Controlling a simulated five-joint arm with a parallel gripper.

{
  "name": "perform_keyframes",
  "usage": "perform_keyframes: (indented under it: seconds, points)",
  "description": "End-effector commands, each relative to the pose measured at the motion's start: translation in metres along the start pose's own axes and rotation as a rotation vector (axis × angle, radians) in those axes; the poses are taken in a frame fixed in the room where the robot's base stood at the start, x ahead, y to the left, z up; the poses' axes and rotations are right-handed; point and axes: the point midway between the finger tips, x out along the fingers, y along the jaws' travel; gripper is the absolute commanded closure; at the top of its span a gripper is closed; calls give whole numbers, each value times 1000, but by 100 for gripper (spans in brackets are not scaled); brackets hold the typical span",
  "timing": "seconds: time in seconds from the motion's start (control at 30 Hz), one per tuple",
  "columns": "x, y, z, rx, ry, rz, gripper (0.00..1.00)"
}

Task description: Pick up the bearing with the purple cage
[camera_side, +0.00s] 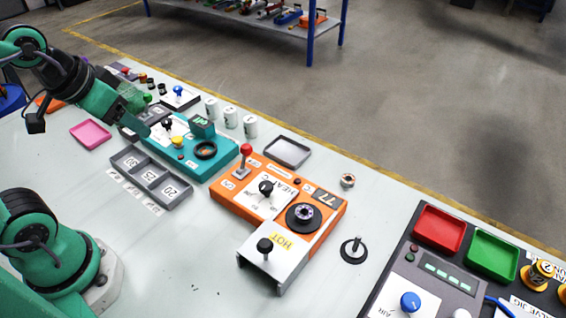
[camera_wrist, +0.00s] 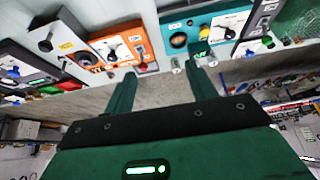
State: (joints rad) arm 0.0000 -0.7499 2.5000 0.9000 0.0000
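A small ring, apparently a bearing, with a purple-grey middle (camera_side: 304,212) sits on a black round disc on the orange heater unit in the side view. A second small metal ring with a brownish middle (camera_side: 347,180) lies on the table behind the orange unit. The cage colours are too small to tell for sure. My gripper (camera_wrist: 160,72) is open and empty in the wrist view, its two green fingers well apart. In the side view it is at the upper left, above the table near the teal unit, far from both rings.
The orange unit (camera_side: 228,195) has upright levers and knobs. A teal unit (camera_side: 218,165), white cups (camera_side: 230,117) and a grey compartment tray (camera_side: 188,196) stand at left. Red (camera_side: 438,229) and green (camera_side: 492,256) trays are at right. A black disc with a post (camera_side: 353,250) stands on open table.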

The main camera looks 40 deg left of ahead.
Motion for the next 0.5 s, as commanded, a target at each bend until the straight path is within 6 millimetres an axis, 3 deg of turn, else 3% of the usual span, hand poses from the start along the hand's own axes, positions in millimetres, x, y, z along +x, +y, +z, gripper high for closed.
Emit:
perform_keyframes:
  seconds: [0.5]
  points:
    - [2, 5, -8, 9, -18, 10, 42]
